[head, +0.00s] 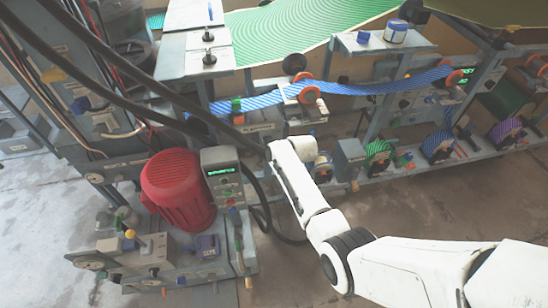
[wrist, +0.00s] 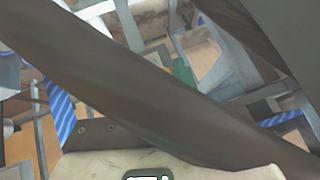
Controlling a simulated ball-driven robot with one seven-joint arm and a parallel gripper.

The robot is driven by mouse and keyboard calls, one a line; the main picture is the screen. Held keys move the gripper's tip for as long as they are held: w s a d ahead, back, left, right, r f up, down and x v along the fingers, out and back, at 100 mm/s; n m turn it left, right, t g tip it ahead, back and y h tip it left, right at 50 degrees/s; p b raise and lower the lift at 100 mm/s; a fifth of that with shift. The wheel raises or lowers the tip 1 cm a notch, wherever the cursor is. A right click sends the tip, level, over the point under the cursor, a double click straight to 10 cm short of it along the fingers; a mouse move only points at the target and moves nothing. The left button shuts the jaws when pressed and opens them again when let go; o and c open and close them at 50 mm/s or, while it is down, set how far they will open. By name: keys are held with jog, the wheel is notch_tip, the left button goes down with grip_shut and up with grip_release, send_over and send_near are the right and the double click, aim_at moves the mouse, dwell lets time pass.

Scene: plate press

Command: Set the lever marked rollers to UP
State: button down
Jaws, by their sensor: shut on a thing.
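My gripper (head: 272,151) is at the far end of my white arm in the head view, near the middle of the machine. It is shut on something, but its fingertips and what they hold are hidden. In the wrist view a pale panel (wrist: 165,168) with a small lit display fills the bottom edge. I cannot pick out the lever marked rollers; the labels are too small to read. A labelled grey box (head: 262,128) stands just beyond my gripper, with a green knob (head: 237,105) to its upper left.
Thick dark hoses (head: 150,75) run down to beside my gripper; a broad dark band (wrist: 130,85) crosses the wrist view. A red motor (head: 178,190) and control box (head: 222,177) stand to the left. A blue striped web (head: 385,88) runs behind. Bare floor (head: 400,205) lies at right.

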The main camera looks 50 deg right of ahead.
jog(key=shift+w+d+r, duration=0.15)
jog(key=shift+w+r, duration=0.15)
jog(key=shift+r, duration=0.15)
jog(key=c, duration=1.2)
grip_release()
jog(key=o, duration=0.4)
jog(key=shift+s+f, duration=0.1)
jog(key=shift+f, duration=0.05)
jog(key=p+v, duration=0.1)
jog(key=v, duration=0.9)
jog(key=shift+s+r, duration=0.25)
jog(key=shift+r, duration=0.05)
